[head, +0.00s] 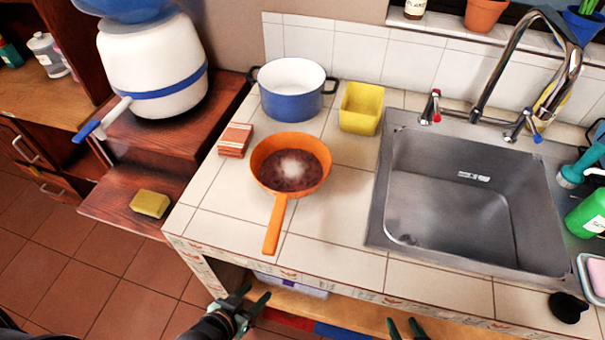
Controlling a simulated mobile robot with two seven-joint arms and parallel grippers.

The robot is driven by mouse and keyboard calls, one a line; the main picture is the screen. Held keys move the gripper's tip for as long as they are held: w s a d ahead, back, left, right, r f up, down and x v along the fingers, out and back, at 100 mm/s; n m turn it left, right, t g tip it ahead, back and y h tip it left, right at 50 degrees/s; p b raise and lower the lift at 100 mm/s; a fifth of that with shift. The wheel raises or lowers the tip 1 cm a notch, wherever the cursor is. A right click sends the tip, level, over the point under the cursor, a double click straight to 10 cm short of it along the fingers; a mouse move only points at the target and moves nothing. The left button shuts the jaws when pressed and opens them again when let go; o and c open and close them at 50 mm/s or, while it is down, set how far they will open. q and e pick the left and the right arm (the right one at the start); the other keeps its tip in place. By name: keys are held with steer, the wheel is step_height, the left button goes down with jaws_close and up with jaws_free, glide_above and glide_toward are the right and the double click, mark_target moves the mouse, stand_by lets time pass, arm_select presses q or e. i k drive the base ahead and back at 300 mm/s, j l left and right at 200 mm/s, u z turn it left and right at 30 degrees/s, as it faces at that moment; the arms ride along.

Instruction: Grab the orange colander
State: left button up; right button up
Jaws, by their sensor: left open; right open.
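An orange pan-shaped vessel with a long handle (276,225), which fits the orange colander, sits on the white tiled counter left of the sink. Its bowl holds something dark reddish with a pale patch in the middle. Its handle points toward the counter's front edge. My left gripper (250,298) is open and empty, in front of and below the counter edge, apart from the handle. My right gripper (405,328) shows only its fingertips at the bottom edge of the picture. It is open, with nothing seen between the fingers.
A blue pot (291,104), a yellow container (361,108) and a striped block (235,140) stand near the orange vessel. The steel sink (470,190) is to the right. A yellow sponge (150,204) lies on the wooden step at left. The counter's front strip is mostly clear.

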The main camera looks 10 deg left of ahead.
mark_target(286, 165)
steer(key=k+j, duration=0.1)
steer(key=j, duration=0.3)
steer(key=j+z, duration=0.1)
steer(key=j, duration=0.3)
steer(key=k+j, duration=0.15)
steer(key=j, duration=0.25)
steer(key=k+j+z, duration=0.1)
steer(key=j, duration=0.3)
steer(key=k+j, duration=0.1)
steer(key=j, duration=0.25)
steer(key=k+j+z, duration=0.1)
steer(key=j, duration=0.3)
steer(key=k+j, duration=0.15)
steer(key=j, duration=0.25)
steer(key=i+l, duration=0.55)
